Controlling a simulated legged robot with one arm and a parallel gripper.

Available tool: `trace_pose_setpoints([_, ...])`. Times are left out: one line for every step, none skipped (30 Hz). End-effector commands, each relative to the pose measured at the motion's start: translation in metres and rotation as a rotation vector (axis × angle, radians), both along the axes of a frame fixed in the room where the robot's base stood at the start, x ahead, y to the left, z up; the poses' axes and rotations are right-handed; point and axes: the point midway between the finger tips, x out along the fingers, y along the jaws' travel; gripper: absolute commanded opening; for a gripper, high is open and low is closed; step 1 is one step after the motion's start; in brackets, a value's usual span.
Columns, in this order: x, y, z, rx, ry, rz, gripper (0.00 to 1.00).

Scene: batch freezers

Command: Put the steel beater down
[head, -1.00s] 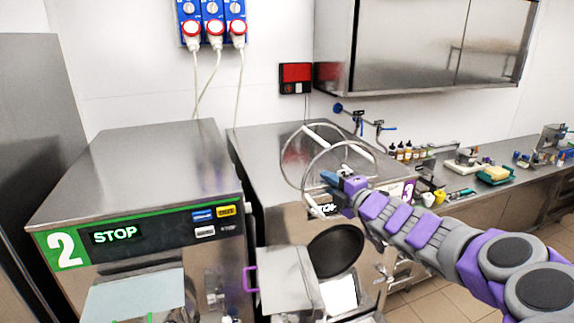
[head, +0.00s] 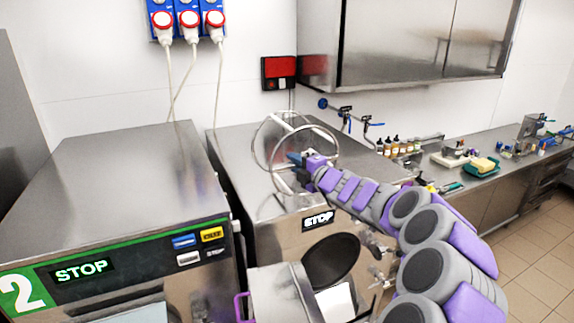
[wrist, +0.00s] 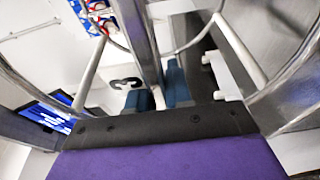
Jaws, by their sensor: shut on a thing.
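The steel beater (head: 270,160) is a wire frame with large round rings. My gripper (head: 299,160) is shut on it, over the top of the right-hand machine (head: 235,160) near its front. In the wrist view, the blue fingers (wrist: 160,95) close on a steel bar of the beater (wrist: 138,40), with curved ring parts on both sides. The rings stand roughly upright. I cannot tell whether the beater touches the machine top.
Machine 2 (head: 110,180) stands at the left with a bare flat top. The right-hand machine's round black hatch (head: 331,260) is below my arm. A steel wall cabinet (head: 400,45) hangs above. The back counter (head: 480,175) holds bottles and a yellow sponge (head: 484,165).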

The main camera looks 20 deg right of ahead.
Motion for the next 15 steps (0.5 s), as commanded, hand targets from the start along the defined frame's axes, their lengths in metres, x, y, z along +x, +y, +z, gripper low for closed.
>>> trace_pose_setpoints([0.009, -0.001, 0.001, -0.005, -0.002, -0.001, 0.0])
trace_pose_setpoints([0.014, 0.0, 0.001, -0.005, -0.004, 0.0, 0.0])
trace_pose_setpoints([0.02, 0.0, 0.0, -0.006, -0.003, 0.001, 0.0])
trace_pose_setpoints([0.025, -0.001, -0.002, -0.004, 0.0, -0.001, 0.0])
trace_pose_setpoints([0.03, -0.002, -0.003, -0.004, 0.002, -0.001, 0.0])
trace_pose_setpoints([0.036, -0.002, -0.003, -0.005, 0.001, -0.001, 0.0])
trace_pose_setpoints([0.041, -0.002, -0.002, -0.006, -0.001, -0.001, 0.0])
trace_pose_setpoints([0.045, -0.003, -0.002, -0.005, -0.002, -0.001, 0.0])
trace_pose_setpoints([0.05, -0.004, -0.003, -0.005, -0.001, -0.003, 0.0])
trace_pose_setpoints([0.054, -0.004, -0.004, -0.004, 0.0, -0.003, 0.0])
trace_pose_setpoints([0.057, -0.004, -0.005, -0.003, 0.001, -0.002, 0.0])
trace_pose_setpoints([0.06, -0.004, -0.005, -0.003, 0.0, -0.001, 0.0])
trace_pose_setpoints([0.062, -0.005, -0.004, -0.004, -0.002, -0.001, 0.0])
trace_pose_setpoints([0.064, -0.005, -0.004, -0.003, -0.003, -0.001, 0.0])
trace_pose_setpoints([0.065, -0.005, -0.003, -0.002, -0.005, -0.001, 0.0])
